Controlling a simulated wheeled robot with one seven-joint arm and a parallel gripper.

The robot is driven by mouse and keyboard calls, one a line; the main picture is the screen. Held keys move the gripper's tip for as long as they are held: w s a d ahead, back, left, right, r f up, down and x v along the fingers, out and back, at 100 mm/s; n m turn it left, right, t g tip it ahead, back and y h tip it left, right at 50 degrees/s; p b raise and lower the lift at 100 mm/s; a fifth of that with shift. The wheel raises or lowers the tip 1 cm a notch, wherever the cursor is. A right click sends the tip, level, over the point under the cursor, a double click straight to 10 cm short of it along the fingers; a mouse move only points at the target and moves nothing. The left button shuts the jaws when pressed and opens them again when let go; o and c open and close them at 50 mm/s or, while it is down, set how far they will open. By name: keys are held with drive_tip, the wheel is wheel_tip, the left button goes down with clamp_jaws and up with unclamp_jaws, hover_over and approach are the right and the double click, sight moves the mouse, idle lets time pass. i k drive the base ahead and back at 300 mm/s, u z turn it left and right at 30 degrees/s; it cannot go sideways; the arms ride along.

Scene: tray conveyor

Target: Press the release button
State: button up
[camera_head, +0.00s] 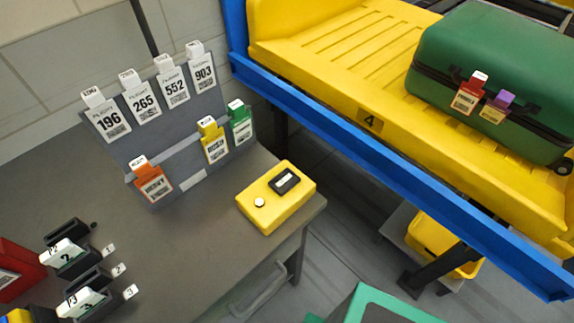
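A yellow box (277,213) sits on the grey desk (215,240) near its right corner. A small round white button (259,202) is on the left part of the box's top. A black panel with a pale label (285,181) is beside the button. The button is unobstructed and nothing touches it. I cannot tell from this view whether it is pressed in. My gripper is not in view.
A grey rack (180,130) with flight tags stands behind the box. Beyond a blue rail (400,170), a yellow tray (340,65) marked 4 holds a green suitcase (490,70) with tags. Numbered tag holders (80,265) stand at left. A teal-edged object (370,305) is at the bottom.

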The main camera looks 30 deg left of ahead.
sight(285, 181)
drive_tip(key=u, duration=1.1)
drive_tip(key=k, duration=0.55)
drive_tip(key=u, duration=0.3)
drive_tip(key=i, duration=0.5)
drive_tip(key=z, duration=0.05)
